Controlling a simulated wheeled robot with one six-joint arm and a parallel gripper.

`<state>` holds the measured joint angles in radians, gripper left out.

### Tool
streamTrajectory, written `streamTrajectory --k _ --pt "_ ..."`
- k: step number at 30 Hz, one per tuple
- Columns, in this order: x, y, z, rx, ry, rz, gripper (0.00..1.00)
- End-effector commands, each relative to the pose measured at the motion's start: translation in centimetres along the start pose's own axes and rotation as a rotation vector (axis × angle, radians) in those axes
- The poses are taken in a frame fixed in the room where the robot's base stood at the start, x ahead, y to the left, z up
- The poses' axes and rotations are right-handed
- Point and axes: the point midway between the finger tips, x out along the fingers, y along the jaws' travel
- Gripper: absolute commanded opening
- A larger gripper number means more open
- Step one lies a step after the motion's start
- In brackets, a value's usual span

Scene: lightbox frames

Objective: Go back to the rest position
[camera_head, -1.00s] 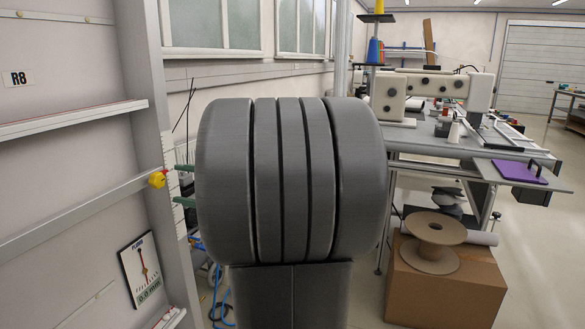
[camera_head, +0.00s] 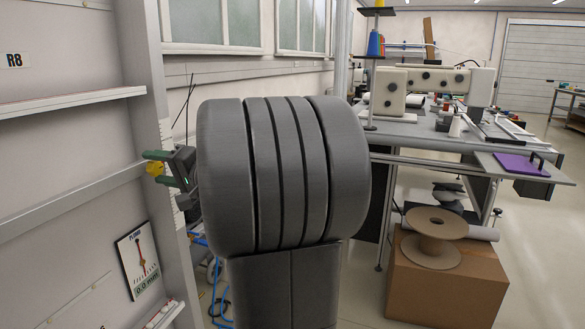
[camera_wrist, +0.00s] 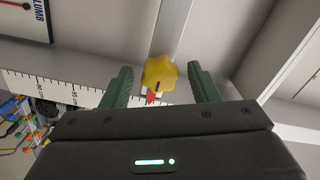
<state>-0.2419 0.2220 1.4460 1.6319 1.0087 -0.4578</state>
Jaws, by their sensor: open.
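My gripper (camera_head: 153,168) shows at the left in the head view, beside the light frame post. Its two green fingers are apart with a yellow knob (camera_head: 155,169) in line between them. In the wrist view, my gripper (camera_wrist: 157,71) is open. The yellow lobed knob (camera_wrist: 160,73) shows between the fingertips, with gaps on both sides and no visible contact. A red pointer (camera_wrist: 151,97) lies just below the knob, beside a white ruler scale (camera_wrist: 55,89). My grey arm hides the middle of the head view.
A plumb gauge (camera_head: 140,262) hangs on the left panel, with a rail (camera_head: 70,103) above. At right stand a workbench (camera_head: 405,128) with machines and a cardboard box (camera_head: 440,290) carrying a spool (camera_head: 436,238). Open floor lies at far right.

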Motion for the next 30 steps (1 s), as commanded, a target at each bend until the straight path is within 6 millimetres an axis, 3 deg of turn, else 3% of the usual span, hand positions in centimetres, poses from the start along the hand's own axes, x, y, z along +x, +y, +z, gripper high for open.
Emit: streamTrajectory --k 30 --pt "-0.02 -0.29 0.00 -0.787 0.000 0.000 0.55"
